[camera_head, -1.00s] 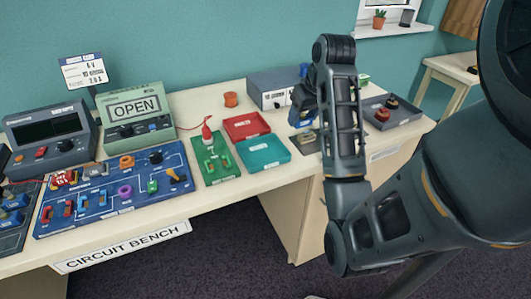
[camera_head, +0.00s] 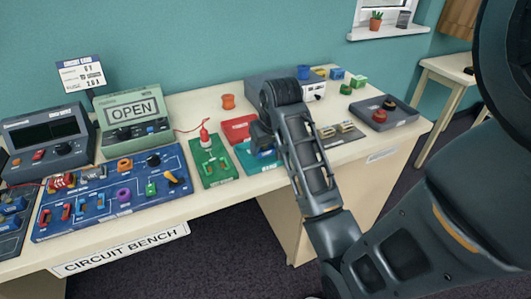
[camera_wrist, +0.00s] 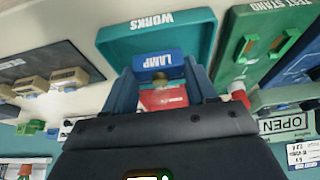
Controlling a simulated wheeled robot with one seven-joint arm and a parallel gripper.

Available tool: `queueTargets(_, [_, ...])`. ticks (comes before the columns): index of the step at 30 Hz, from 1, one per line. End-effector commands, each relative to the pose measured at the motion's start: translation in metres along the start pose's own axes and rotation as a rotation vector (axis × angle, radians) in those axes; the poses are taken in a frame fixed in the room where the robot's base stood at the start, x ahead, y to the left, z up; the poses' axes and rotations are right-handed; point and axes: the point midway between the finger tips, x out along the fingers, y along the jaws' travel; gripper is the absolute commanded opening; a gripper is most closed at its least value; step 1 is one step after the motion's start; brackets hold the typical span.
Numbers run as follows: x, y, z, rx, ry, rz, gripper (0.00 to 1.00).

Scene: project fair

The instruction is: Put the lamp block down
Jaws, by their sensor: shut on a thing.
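The lamp block (camera_wrist: 158,62) is a blue block labelled LAMP, seen in the wrist view between the two fingers of my gripper (camera_wrist: 160,78). My gripper is shut on it. In the wrist view the block overlaps the edge of the teal tray (camera_wrist: 118,42) labelled WORKS; its height above the tray is hard to tell. In the head view my gripper (camera_head: 262,137) is over the teal tray (camera_head: 270,165), and my arm hides the block and part of the tray.
A red tray (camera_head: 236,127) lies behind the teal tray. The green test stand board (camera_head: 215,172) with a red-tipped part is close on the left. A dark mat (camera_head: 334,141) with beige blocks and a grey tray (camera_head: 402,122) are on the right. The meter (camera_head: 136,112) reads OPEN.

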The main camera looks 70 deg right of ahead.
Motion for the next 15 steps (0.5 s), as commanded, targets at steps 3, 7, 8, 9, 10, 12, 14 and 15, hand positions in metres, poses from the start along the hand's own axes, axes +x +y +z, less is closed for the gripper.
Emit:
queueTargets(3, [0.016,0.0,0.008,0.001,-0.005,0.0,0.21])
queueTargets(7, [0.028,0.001,0.013,0.001,-0.003,0.0,0.21])
queueTargets(8, [0.029,0.001,0.013,0.001,-0.001,0.0,0.21])
queueTargets(9, [0.029,0.001,0.013,0.001,-0.001,0.0,0.21])
queueTargets(10, [0.029,0.001,0.013,0.001,0.0,0.0,0.21])
queueTargets(12, [0.029,0.001,0.013,0.0,0.0,0.0,0.21])
queueTargets(14, [0.029,0.001,0.013,0.0,0.0,0.0,0.21])
queueTargets(15, [0.029,0.001,0.013,0.0,0.0,0.0,0.21])
